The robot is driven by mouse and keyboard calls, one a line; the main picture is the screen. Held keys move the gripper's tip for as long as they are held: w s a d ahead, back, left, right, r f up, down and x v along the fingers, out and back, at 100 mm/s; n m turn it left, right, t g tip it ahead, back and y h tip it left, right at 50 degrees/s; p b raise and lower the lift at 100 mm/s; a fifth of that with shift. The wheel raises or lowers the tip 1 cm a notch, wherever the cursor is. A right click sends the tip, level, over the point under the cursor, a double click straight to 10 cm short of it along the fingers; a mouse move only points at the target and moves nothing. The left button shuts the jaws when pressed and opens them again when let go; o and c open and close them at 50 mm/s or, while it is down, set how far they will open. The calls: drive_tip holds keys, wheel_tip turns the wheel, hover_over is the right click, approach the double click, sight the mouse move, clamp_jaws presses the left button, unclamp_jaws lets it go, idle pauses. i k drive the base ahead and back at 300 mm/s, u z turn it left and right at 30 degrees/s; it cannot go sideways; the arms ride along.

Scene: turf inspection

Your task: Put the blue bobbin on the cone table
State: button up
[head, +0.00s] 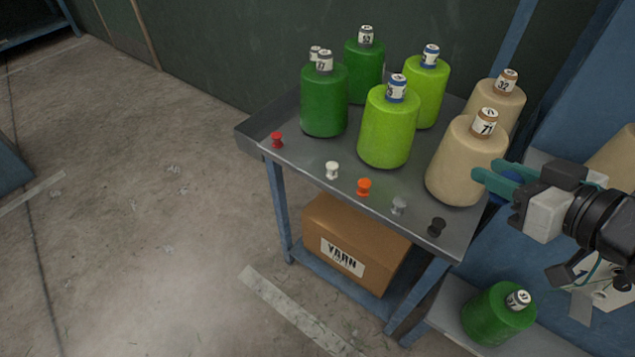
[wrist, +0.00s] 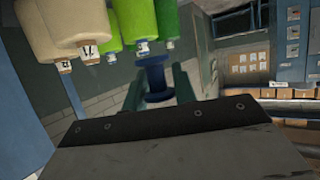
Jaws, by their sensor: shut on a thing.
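The blue bobbin (wrist: 152,78) is between the two green fingers of my gripper (wrist: 158,88) in the wrist view, and the gripper is shut on it. In the head view my gripper (head: 497,178) is at the right, by the front beige cone, and its fingers hide most of the bobbin (head: 509,188). The cone table (head: 300,160) is a grey metal top on blue legs.
The front beige cone (head: 465,165) stands close to my fingers. A yarn box (head: 355,240) sits on the lower shelf.

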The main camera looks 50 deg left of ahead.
sight(304, 159)
drive_tip(key=u, duration=3.25)
drive_tip(key=i, duration=3.5)
drive_tip(key=z, duration=5.1)
